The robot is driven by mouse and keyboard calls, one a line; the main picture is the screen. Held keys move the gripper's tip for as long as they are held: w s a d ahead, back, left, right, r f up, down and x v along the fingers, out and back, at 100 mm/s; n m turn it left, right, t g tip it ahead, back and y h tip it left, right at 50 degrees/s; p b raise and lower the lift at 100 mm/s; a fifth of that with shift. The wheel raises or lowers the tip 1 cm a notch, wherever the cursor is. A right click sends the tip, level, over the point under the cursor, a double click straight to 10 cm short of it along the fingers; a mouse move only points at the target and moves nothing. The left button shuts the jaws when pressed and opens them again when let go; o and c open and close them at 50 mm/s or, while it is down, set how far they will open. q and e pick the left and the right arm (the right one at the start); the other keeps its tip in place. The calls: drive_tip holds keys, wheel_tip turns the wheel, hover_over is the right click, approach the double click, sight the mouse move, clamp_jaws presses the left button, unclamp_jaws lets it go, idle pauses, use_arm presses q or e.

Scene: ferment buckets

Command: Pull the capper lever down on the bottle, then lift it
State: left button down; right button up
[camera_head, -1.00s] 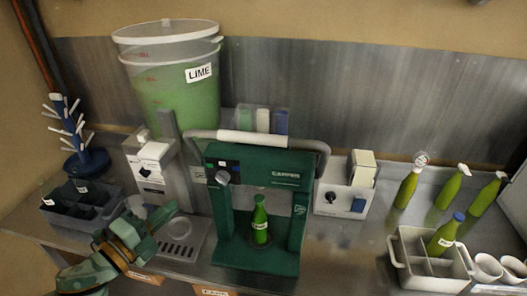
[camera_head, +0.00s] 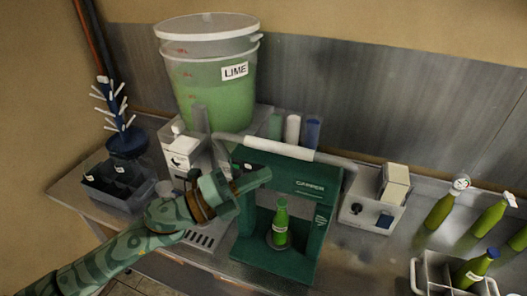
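The green capper (camera_head: 318,186) stands on the counter in the middle of the head view. Its lever (camera_head: 279,147) is a grey bar with a white grip, up at the top of the capper. A green bottle (camera_head: 280,226) stands upright on the capper's base, between its posts. My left gripper (camera_head: 262,180), in green and brown patterning, is in front of the capper's upper left part, below the lever's grip. It looks apart from the grip and hides part of the capper head. I cannot tell whether its fingers are open. My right gripper is not in view.
A bucket marked LIME (camera_head: 212,95) stands behind, at the left. A dark divided tray (camera_head: 117,184) and a blue drying rack (camera_head: 126,140) are at the far left. Several green bottles and a light crate (camera_head: 428,284) are at the right. The counter right of the capper is partly clear.

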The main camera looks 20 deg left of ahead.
sight(274, 149)
use_arm(q)
drive_tip(key=shift+w+r+p, duration=0.25)
drive_tip(key=shift+w+r, duration=0.05)
drive_tip(key=shift+w, duration=0.65)
drive_tip(key=shift+w+r+p, duration=0.2)
drive_tip(key=shift+w+r, duration=0.05)
drive_tip(key=shift+w, duration=0.7)
drive_tip(key=w+r+p, duration=0.1)
drive_tip(key=p, duration=0.2)
drive_tip(key=shift+r+n+p, duration=0.3)
drive_tip(key=shift+p, duration=0.05)
drive_tip(key=shift+w, duration=0.35)
drive_tip(key=shift+f, duration=0.15)
